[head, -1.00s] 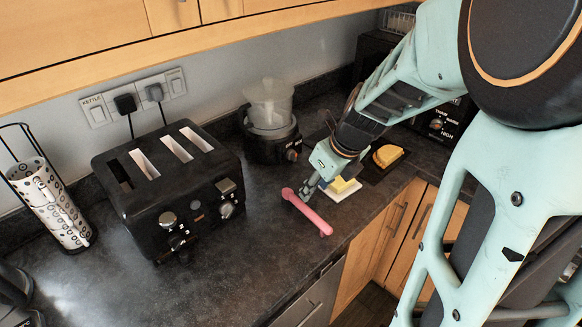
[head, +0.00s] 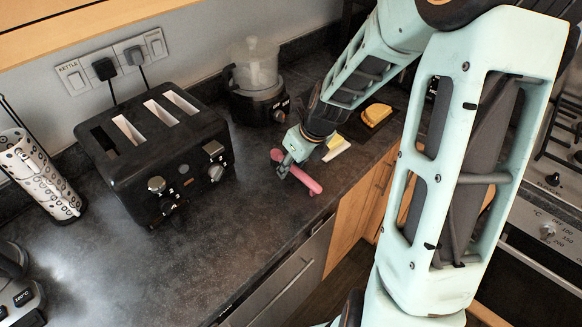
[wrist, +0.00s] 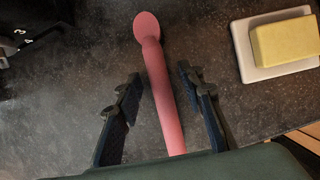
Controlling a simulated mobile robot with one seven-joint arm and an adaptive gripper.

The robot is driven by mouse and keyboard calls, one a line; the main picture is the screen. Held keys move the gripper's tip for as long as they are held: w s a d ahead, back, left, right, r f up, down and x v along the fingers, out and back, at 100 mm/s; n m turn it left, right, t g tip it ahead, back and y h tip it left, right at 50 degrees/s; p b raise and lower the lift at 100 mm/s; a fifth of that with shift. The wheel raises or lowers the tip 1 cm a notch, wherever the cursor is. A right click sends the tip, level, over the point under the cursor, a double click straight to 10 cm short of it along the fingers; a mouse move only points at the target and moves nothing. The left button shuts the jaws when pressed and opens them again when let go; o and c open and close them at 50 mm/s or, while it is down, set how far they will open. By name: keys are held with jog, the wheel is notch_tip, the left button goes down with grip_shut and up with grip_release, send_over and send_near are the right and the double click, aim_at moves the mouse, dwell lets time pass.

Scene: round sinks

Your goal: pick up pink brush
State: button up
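The pink brush (head: 304,180) lies on the dark worktop near its front edge, with my gripper (head: 284,172) over it in the head view. Part of the brush is hidden behind my gripper there. In the wrist view the pink brush (wrist: 160,85) has a rounded end at the top and a long handle running down between the two fingers. My gripper (wrist: 163,95) is open in the wrist view, one finger on each side of the handle, with a gap on both sides.
A yellow block (wrist: 285,42) on a white dish (wrist: 242,48) sits right of the brush. A black toaster (head: 150,150) stands to the left and a blender (head: 256,85) behind. The worktop between toaster and brush is clear.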

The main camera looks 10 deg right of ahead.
jog(key=shift+w+a+f, duration=0.15)
jog(key=shift+w+f, duration=0.05)
jog(key=shift+f, duration=0.4)
jog(key=shift+c, duration=0.2)
grip_shut()
jog(key=shift+r, duration=0.1)
